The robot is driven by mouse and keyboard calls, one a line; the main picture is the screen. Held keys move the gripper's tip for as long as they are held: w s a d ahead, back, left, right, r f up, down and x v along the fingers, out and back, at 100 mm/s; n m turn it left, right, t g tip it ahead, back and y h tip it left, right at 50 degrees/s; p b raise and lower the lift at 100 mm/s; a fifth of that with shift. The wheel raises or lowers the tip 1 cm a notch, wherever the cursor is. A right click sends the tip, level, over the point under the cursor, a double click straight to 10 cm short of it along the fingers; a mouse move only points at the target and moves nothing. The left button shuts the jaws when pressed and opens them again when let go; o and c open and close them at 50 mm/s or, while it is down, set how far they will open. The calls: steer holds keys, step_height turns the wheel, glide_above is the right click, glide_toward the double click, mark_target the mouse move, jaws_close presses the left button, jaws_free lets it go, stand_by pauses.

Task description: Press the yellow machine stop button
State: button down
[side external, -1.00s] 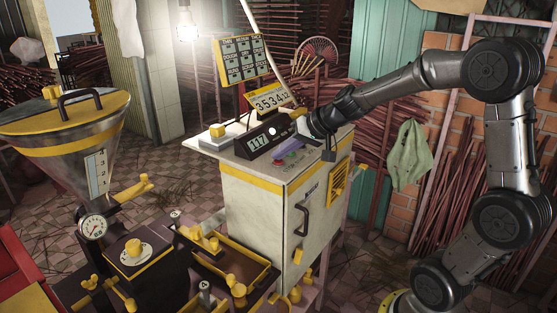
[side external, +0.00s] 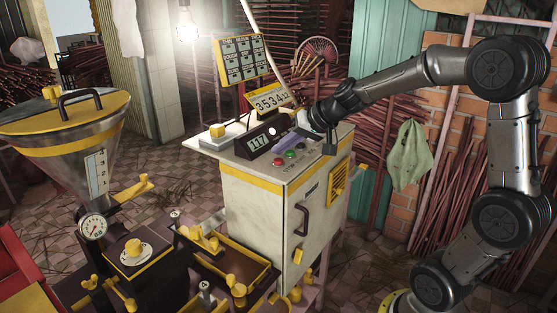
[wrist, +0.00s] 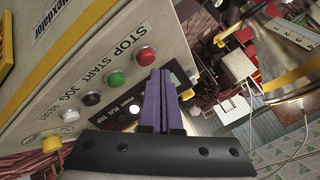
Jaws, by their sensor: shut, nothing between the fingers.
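The stop button (wrist: 146,56) is a round red button beside the printed word STOP in the wrist view; it also shows on top of the cream cabinet with a yellow band in the side view (side external: 278,162). A green START button (wrist: 116,79), a black JOG button (wrist: 92,98) and a pale button (wrist: 70,115) run in a row from it. My gripper (wrist: 160,73) has purple fingers, shut together and empty. In the wrist view the fingertips appear just right of the red button. In the side view my gripper (side external: 281,146) is over the panel, behind the buttons; contact cannot be told.
A black digital display (side external: 258,143) stands left of my fingers. A yellow number sign (side external: 268,98) rises behind it. A metal hopper (side external: 62,135) stands farther left.

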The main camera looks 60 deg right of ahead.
steer(key=shift+r, duration=0.2)
steer(key=shift+r, duration=2.35)
steer(key=s+a+r+n+y, duration=0.1)
steer(key=s+a+r+n, duration=0.3)
steer(key=s+a, duration=0.8)
steer(key=s+f+n+g+h, duration=0.2)
steer(key=s+f+n+g, duration=0.1)
steer(key=s+f, duration=0.7)
steer(key=s, duration=0.3)
steer(key=shift+s+d+f+n+g, duration=0.15)
steer(key=shift+d+f+n+g, duration=0.15)
steer(key=shift+d+n, duration=0.1)
